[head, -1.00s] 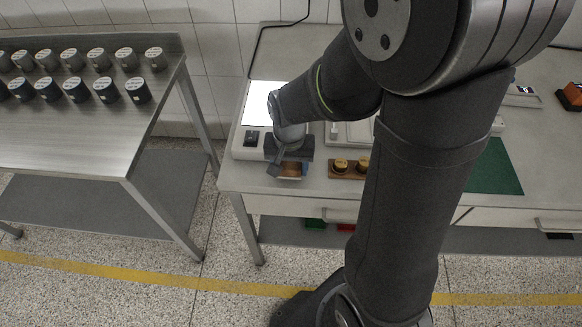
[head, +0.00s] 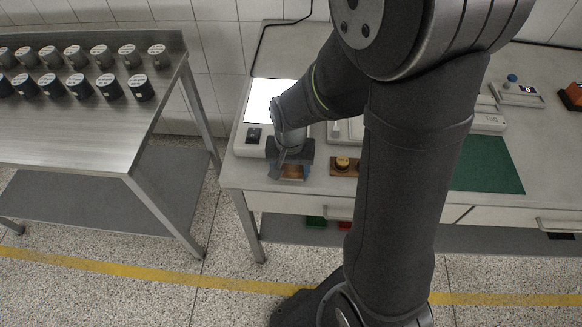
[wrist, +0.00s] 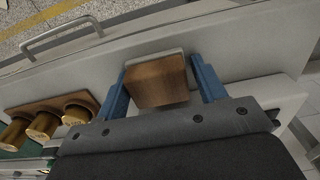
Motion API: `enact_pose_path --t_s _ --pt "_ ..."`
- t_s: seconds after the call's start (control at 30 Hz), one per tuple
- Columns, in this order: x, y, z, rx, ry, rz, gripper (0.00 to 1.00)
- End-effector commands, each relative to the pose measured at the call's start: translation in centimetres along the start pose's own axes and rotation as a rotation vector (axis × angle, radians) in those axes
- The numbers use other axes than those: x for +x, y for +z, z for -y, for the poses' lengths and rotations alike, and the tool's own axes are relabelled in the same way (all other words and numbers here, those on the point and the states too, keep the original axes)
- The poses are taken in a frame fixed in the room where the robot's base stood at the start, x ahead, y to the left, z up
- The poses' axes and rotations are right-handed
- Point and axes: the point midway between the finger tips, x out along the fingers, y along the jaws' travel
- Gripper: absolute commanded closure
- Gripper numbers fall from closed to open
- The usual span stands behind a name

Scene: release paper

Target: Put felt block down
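The felt block (wrist: 158,80) is a brown, wood-like block with a pale strip along its far edge. In the wrist view it sits between the two blue fingers of my gripper (wrist: 160,78). The left finger is close against its side; at the right I cannot tell whether a thin gap remains. In the head view my gripper (head: 290,168) points down over the block (head: 291,172), near the table's front left edge. The block's underside is hidden, so I cannot tell if it touches the table.
A wooden holder with brass-coloured weights (wrist: 42,125) stands close beside the gripper. A white device with a dark switch (head: 254,135) and a bright panel (head: 262,100) is behind. A green mat (head: 487,165) lies right. A steel table (head: 80,145) with dark cylinders stands left.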

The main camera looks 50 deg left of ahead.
Motion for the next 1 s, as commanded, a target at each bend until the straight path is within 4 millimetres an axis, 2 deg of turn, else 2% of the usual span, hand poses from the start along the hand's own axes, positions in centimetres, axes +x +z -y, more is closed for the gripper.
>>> enact_pose_path --t_s 0.03,0.33,0.53,0.67,1.0 --pt "0.9 0.5 -0.6 -0.001 0.011 0.014 0.21" --pt "0.9 0.4 -0.7 -0.002 0.012 0.014 0.21" --pt "-0.1 0.3 -0.7 -0.002 0.012 0.011 0.21" --pt "-2.1 0.2 -0.5 -0.001 0.009 0.008 0.21" --pt "-9.1 0.1 -0.3 -0.001 0.006 0.005 0.21"
